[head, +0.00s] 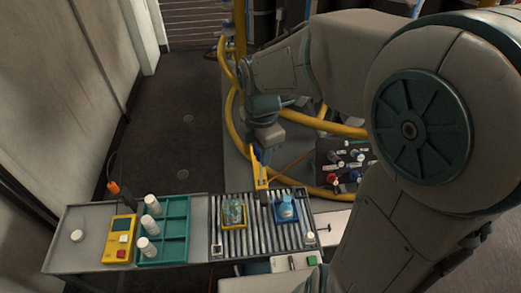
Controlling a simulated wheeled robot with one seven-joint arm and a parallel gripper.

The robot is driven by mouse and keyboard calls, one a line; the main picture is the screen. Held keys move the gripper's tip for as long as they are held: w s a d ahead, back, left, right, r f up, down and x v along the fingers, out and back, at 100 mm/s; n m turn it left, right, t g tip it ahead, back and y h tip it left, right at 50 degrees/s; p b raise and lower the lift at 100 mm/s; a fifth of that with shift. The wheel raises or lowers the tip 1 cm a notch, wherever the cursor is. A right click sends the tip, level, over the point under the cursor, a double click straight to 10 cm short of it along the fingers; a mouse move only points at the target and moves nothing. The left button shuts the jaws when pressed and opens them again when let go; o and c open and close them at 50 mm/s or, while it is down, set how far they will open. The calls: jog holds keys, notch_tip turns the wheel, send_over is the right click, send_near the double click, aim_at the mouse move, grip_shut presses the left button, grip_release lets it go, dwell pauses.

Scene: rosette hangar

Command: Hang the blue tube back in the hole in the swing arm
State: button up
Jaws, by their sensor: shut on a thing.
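My gripper (262,187), with long yellow fingers, points down over the back edge of the roller bed and is shut. What it grips is too small and too hidden to make out. Its tips are just left of and behind a blue tray (296,219) on the rollers. A light-blue bottle-like thing (286,206) is in that tray; I cannot tell whether it is the blue tube. I cannot pick out the swing arm or its hole for sure.
A yellow tray (233,229) with clear greenish things sits on the roller bed (258,238). To its left are a teal rack (176,229) with white bottles, a yellow device (120,238) and a white puck (77,236). Yellow hoses (232,125) and a black knob panel (330,150) lie behind.

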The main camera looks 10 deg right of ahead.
jog(key=b, duration=0.3)
send_over(261, 177)
jog(key=shift+w+f, duration=0.2)
jog(key=shift+f, duration=2.15)
jog(key=shift+f+b, duration=1.45)
jog(key=shift+f, duration=0.85)
jog(key=o, duration=1)
jog(key=shift+d+f, duration=0.1)
jog(key=shift+o, duration=0.2)
jog(key=shift+s, duration=0.1)
jog(key=o, duration=0.5)
jog(key=shift+f, duration=0.1)
